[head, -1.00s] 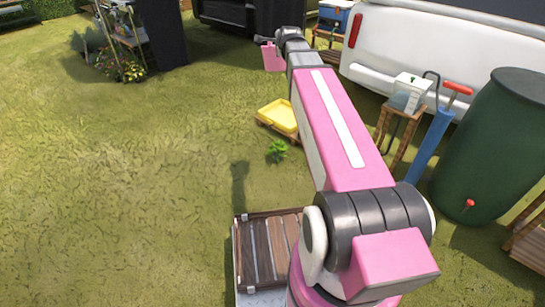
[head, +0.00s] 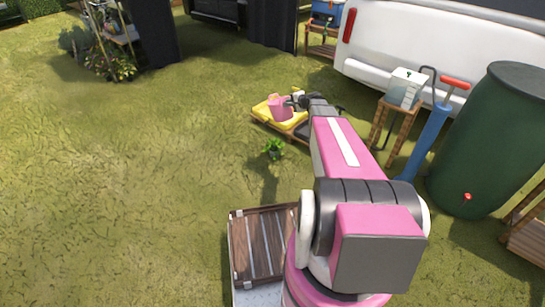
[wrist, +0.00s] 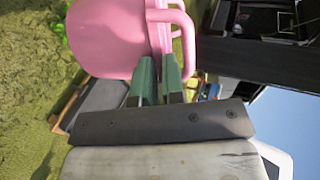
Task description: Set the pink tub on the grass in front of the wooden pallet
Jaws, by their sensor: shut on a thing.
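The pink tub (head: 279,109) hangs from my gripper (head: 292,103) in the head view, overlapping the yellow tray in the picture. Its height above the tray is hard to tell. In the wrist view the tub (wrist: 112,42) fills the upper left, tilted in the picture, with its handle (wrist: 187,42) to the right. My gripper's green fingers (wrist: 158,78) are shut on the tub's rim near the handle. The low wooden pallet (head: 262,123) lies on the grass under the yellow tray, partly hidden by the tray and my arm.
The yellow tray (head: 264,111) and a dark item (head: 302,131) sit on the pallet. A small green plant (head: 273,148) stands on the grass just nearer. A wooden stand (head: 396,127), blue pump (head: 431,140) and green barrel (head: 490,140) stand at right. The grass (head: 140,190) at left is open.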

